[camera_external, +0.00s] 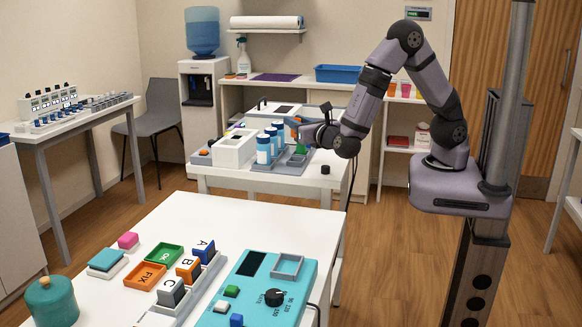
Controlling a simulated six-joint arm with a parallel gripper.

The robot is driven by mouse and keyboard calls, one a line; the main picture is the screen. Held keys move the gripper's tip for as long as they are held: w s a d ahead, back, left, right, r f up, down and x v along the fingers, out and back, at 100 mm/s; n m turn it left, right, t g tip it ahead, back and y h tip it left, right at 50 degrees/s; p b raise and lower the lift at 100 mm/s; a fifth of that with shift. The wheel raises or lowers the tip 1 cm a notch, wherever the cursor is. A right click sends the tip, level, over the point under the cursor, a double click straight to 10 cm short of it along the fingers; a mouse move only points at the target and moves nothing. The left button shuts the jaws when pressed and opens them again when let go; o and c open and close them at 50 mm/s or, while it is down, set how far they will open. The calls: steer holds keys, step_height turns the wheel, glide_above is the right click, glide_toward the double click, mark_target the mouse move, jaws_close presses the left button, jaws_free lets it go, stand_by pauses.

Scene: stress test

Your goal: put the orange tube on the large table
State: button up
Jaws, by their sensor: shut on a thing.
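My gripper (299,127) is above the back-right part of the middle white table, by the tube rack. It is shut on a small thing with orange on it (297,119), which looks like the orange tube. Most of that thing is hidden by the fingers, and its tilt cannot be told. Blue tubes (264,150) stand upright in a grey rack (262,168) just left of and below my gripper. The large white table in front (318,214) carries several blocks and panels and has a bare strip along its back and right.
A white box (233,149) stands left of the rack, and a black knob-like piece (325,169) is at the middle table's right. The front table holds a turquoise panel (246,288), coloured trays (163,254) and a teal pot (51,302). A floor gap separates both tables.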

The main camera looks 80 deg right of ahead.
steer(key=shift+r, duration=0.5)
steer(key=shift+f, duration=0.1)
